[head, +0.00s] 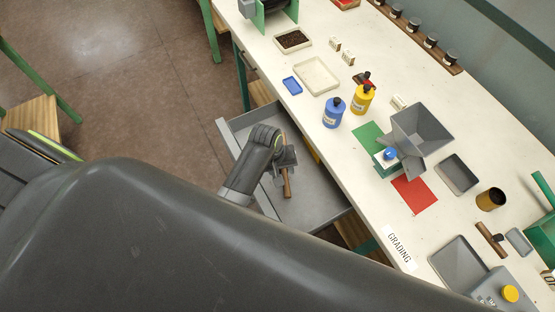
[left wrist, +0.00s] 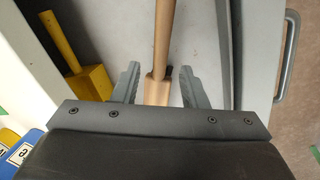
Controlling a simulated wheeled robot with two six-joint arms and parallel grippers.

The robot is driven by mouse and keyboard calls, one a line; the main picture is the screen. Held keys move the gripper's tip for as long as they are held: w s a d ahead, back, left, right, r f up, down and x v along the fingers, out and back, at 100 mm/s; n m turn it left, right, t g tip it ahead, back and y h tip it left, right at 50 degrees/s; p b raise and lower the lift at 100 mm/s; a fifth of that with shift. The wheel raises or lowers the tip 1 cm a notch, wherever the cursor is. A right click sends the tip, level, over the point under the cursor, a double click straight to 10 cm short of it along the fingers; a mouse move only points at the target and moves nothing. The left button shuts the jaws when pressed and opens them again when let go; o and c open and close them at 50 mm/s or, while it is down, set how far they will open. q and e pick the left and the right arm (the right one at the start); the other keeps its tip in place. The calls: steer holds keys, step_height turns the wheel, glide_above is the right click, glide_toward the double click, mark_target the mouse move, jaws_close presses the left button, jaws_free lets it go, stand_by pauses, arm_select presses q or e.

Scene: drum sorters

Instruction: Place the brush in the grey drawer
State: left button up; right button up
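The grey drawer (head: 318,207) is pulled out from under the white table and shows its bare floor. My left gripper (head: 286,168) is over the open drawer, pointing down. The brush (head: 287,187) has a wooden handle that shows below the gripper; the rest is largely hidden by the gripper. In the left wrist view, the brush handle (left wrist: 162,50) runs between the fingers of the left gripper (left wrist: 160,85), with a gap on each side. The fingers are open. I cannot tell the brush's exact height above the drawer floor. My right gripper is not in view.
A blue bottle (head: 333,113) and a yellow bottle (head: 362,99) stand on the table near the drawer. A grey hopper (head: 419,132) stands beyond them. A yellow object (left wrist: 92,82) lies left of the handle in the wrist view. The drawer handle (left wrist: 288,55) is at right.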

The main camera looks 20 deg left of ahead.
arm_select(q)
steer(key=v, duration=0.6)
steer(key=shift+r, duration=0.15)
stand_by(0.3)
